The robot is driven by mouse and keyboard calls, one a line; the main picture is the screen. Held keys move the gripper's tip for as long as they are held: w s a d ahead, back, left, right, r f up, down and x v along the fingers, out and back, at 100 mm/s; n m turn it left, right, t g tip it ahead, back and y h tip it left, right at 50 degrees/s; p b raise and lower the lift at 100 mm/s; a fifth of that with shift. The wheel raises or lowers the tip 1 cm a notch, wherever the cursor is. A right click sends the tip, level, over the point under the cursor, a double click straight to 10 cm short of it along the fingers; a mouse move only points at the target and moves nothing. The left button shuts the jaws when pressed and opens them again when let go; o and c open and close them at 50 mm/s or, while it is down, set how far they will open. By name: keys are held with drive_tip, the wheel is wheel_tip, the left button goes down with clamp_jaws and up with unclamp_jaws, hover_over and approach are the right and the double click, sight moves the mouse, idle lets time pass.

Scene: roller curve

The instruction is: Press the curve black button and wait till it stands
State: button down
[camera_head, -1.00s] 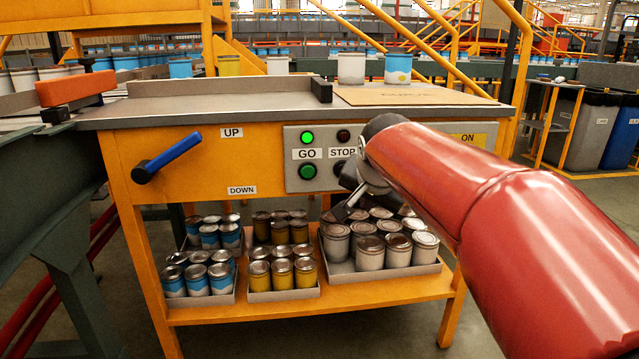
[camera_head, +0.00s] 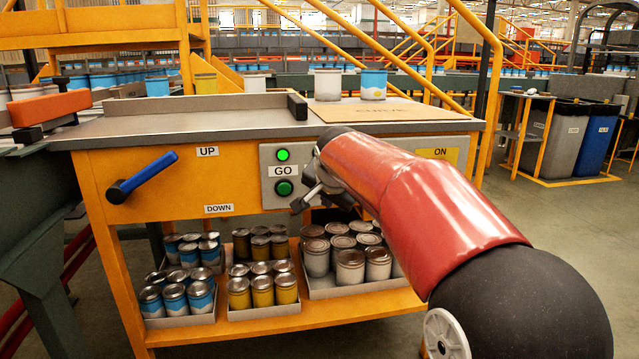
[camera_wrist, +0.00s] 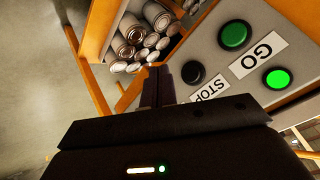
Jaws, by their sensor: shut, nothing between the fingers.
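The grey control panel (camera_head: 267,203) is on the front of the yellow workbench. The black STOP button (camera_wrist: 193,72) shows in the wrist view, above the STOP label (camera_wrist: 209,90). In the head view my arm hides it. My gripper (camera_wrist: 156,84) is shut and empty, with its fingertips beside the black button in the picture; I cannot tell whether they touch the panel. In the head view the gripper (camera_head: 303,203) is in front of the panel, right of the green button (camera_head: 284,188). The green lamp (camera_head: 283,155) above GO is lit.
A blue-handled lever (camera_head: 146,175) sits left, between UP and DOWN labels. Several cans (camera_head: 262,290) stand in trays on the shelf below the panel. A cardboard sheet (camera_head: 390,112) marked CURVE lies on the benchtop. Bins (camera_head: 562,140) stand at the right.

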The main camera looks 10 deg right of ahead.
drive_tip(key=shift+w+p, duration=1.3)
drive_tip(key=shift+w, duration=1.45)
drive_tip(key=shift+w+p, duration=0.3)
drive_tip(key=shift+w, duration=0.1)
drive_tip(key=shift+w+p, duration=0.3)
drive_tip(key=shift+w, duration=0.15)
idle(0.4)
drive_tip(key=shift+s, duration=0.15)
drive_tip(key=shift+s+b, duration=0.65)
drive_tip(key=shift+s, duration=0.1)
drive_tip(key=shift+s+b, duration=1.55)
drive_tip(key=shift+s, duration=0.95)
